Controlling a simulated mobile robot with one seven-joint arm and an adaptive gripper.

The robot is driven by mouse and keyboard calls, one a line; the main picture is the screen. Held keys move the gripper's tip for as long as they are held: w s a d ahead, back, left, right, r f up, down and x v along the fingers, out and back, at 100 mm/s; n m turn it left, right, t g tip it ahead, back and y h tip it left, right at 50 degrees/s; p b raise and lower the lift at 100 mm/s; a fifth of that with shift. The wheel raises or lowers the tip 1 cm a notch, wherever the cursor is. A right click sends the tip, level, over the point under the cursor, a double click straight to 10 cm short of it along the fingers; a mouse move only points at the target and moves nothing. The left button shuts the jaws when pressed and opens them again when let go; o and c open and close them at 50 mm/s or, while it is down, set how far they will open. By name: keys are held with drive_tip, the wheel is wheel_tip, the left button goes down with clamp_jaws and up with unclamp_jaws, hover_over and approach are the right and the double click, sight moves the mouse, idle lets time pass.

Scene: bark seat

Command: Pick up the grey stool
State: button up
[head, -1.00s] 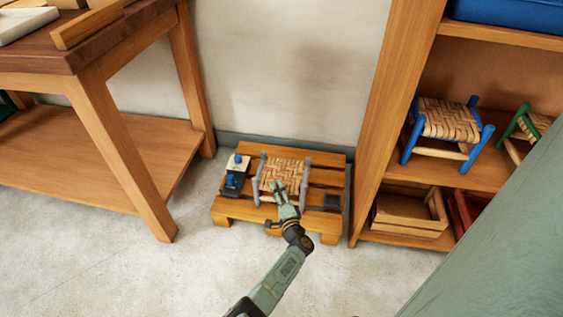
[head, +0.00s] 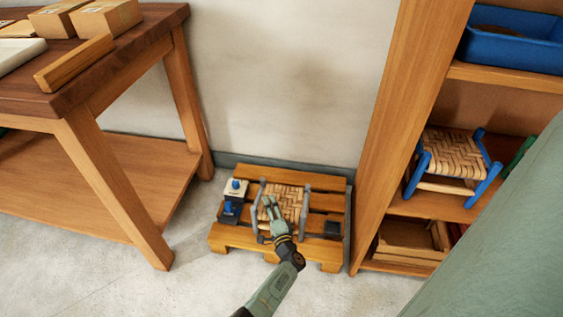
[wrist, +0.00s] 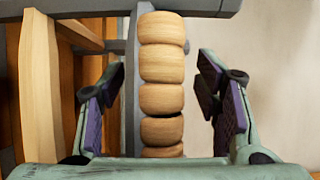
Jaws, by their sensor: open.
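The grey stool (head: 291,201) has grey posts and a woven tan seat. It stands upright on a low wooden pallet (head: 240,238) against the wall in the head view. My gripper (head: 268,203) reaches over the near left part of the stool and hides some of it. In the wrist view my gripper (wrist: 162,90) is open, with one finger on each side of the seat's wrapped edge (wrist: 161,64). A gap shows on both sides of that edge. A grey post stands just left of it, and a grey bar crosses the top of that view.
A blue-and-white object (head: 233,196) sits left of the stool on the pallet, and a small dark block (head: 333,228) right of it. A wooden workbench (head: 115,170) stands left. A shelf (head: 400,110) at right holds a blue stool (head: 452,158) and a crate (head: 410,238).

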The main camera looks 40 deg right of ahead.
drive_tip(key=shift+c, duration=0.6)
clamp_jaws()
